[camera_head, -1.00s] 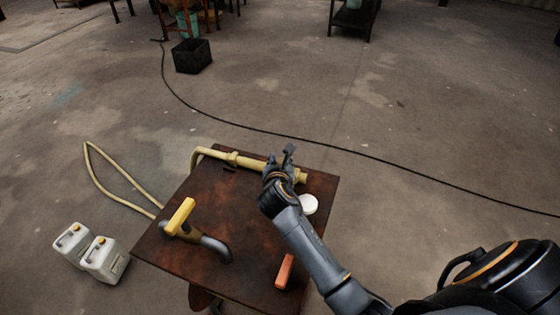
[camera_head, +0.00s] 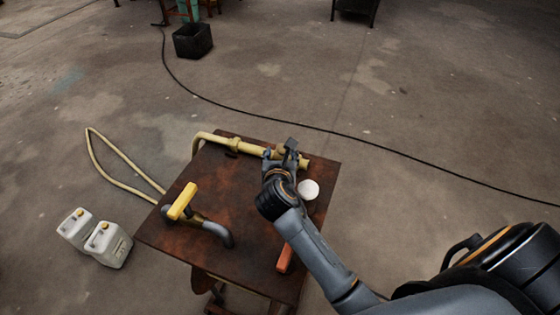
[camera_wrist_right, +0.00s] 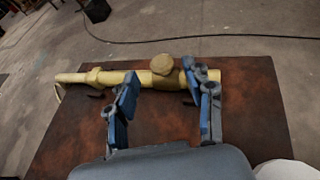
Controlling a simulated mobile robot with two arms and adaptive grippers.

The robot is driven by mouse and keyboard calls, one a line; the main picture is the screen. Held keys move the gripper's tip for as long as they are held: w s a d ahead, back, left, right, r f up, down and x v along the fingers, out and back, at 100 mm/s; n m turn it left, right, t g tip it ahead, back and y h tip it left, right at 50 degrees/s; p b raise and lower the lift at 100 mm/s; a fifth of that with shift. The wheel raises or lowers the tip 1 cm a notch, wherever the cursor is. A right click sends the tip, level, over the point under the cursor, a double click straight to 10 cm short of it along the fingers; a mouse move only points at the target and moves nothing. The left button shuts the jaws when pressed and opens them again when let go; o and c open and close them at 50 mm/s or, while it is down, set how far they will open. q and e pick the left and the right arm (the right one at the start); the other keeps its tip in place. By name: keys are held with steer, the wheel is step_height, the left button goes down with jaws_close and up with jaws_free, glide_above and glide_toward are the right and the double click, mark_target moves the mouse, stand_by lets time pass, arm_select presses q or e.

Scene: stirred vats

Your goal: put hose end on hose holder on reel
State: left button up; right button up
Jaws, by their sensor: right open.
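The hose end, a pale yellow pipe-like nozzle (camera_head: 220,141), lies along the far edge of the rusty table (camera_head: 186,248). It also shows in the right wrist view (camera_wrist_right: 108,78), with a round knob on top (camera_wrist_right: 161,64). A yellow hose (camera_head: 128,163) loops off the table's left side to the floor. My right gripper (camera_head: 283,156) is open over the nozzle's right part. In the wrist view its two fingers (camera_wrist_right: 165,92) stand apart, the nozzle crossing beyond and between them. Contact cannot be told. I cannot make out a reel or hose holder. My left gripper is not in view.
On the table are a yellow-handled valve (camera_head: 182,201) with a grey bent pipe, a white round object (camera_head: 308,190) and an orange block (camera_head: 285,258). White canisters (camera_head: 108,245) stand on the floor at left. A black cable (camera_head: 330,131) crosses the open floor.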

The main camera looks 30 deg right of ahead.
steer(key=v, duration=0.6)
steer(key=shift+s+r, duration=0.1)
stand_by(0.4)
